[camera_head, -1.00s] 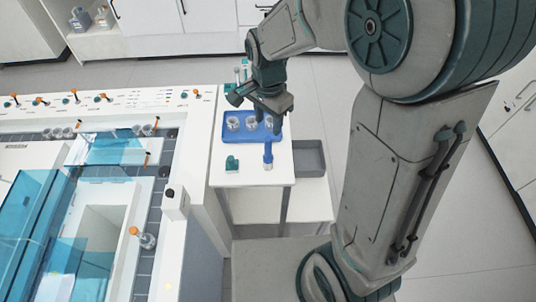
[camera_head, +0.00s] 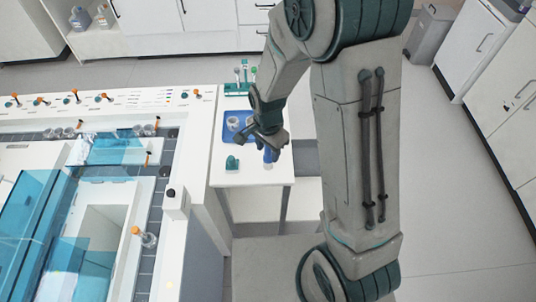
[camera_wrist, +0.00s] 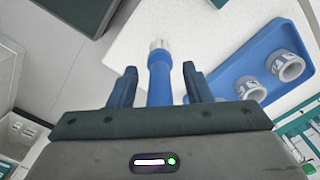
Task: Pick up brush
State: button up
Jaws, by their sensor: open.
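The brush (camera_wrist: 160,75) has a blue handle and a pale tip. In the wrist view it lies between the two fingers of my gripper (camera_wrist: 159,85), with a gap on both sides. My gripper is open. In the head view the brush (camera_head: 268,157) is at the front right of the small white table, and my gripper (camera_head: 268,145) is right over it, hiding part of it. Whether the fingers have reached the handle's height cannot be told.
A blue tray (camera_wrist: 262,50) with white cups lies beside the brush on the white table (camera_head: 255,178). A small teal object (camera_head: 232,163) sits left of the brush. A green rack (camera_head: 240,88) stands at the back. A large machine with blue panels (camera_head: 105,185) adjoins on the left.

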grip_shut()
dwell(0.3)
